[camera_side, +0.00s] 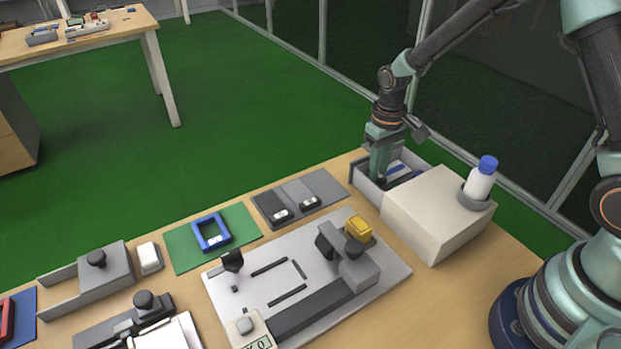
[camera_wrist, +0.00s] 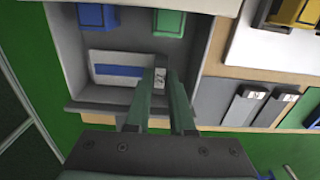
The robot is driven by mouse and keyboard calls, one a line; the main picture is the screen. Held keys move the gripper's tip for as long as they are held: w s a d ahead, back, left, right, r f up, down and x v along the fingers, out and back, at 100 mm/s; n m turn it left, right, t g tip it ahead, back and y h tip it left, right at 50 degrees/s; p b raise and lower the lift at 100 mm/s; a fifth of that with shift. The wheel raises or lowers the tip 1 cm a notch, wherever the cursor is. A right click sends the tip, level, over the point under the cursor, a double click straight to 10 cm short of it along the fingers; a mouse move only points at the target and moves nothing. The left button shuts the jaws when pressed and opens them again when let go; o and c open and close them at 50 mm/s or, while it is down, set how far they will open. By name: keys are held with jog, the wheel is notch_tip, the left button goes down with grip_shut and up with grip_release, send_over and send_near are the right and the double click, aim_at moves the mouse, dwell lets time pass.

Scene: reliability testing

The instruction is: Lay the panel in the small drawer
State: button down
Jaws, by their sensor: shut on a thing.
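The white panel with a blue stripe (camera_wrist: 112,70) lies within the walls of the small grey drawer (camera_wrist: 68,50), near its front wall. It also shows in the side view (camera_side: 397,171). A small grey tab with a pale label (camera_wrist: 160,76) is at the panel's right end in the wrist view. My gripper (camera_wrist: 160,92) is shut on this tab, and its fingers reach down into the drawer. In the side view my gripper (camera_side: 379,178) is upright over the open drawer (camera_side: 366,188). Whether the panel touches the drawer floor is hard to tell.
A blue block (camera_wrist: 98,16) and a green block (camera_wrist: 169,23) are at the drawer's far end. The white cabinet (camera_side: 435,220) carries a blue-capped bottle (camera_side: 480,180). A fixture plate (camera_side: 250,285) is farther left.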

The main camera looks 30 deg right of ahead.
jog(key=shift+f, duration=0.7)
dwell(0.5)
jog(key=c, duration=0.7)
grip_release()
jog(key=shift+r, duration=0.1)
jog(key=shift+r, duration=2.9)
jog(key=shift+r, duration=0.15)
jog(key=s+r+t, duration=0.5)
jog(key=s+r, duration=0.9)
jog(key=r, duration=0.3)
jog(key=shift+d+t, duration=0.15)
jog(key=shift+t, duration=0.15)
